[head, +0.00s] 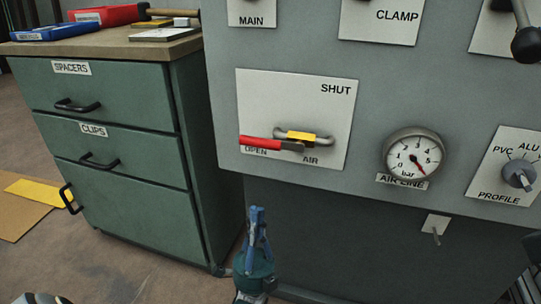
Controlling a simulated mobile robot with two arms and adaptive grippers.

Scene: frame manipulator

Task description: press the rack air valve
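The air valve has a red lever (261,143) and a metal body with a yellow part (301,138). It sits on a white plate (270,100) on the grey cabinet front. The lever lies nearly level, pointing left, just above the word OPEN; SHUT is printed at the plate's upper right. My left gripper (256,210) is below the plate, apart from the valve, pointing up. Its blue fingers look closed together with nothing between them. My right gripper cannot be made out in the picture.
A pressure gauge (413,153) labelled AIR LINE, a PROFILE knob (519,174) and a small toggle switch (436,229) are right of the valve. A green drawer cabinet (120,150) stands on the left with boxes and tools on top. Yellow and brown sheets lie on the floor.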

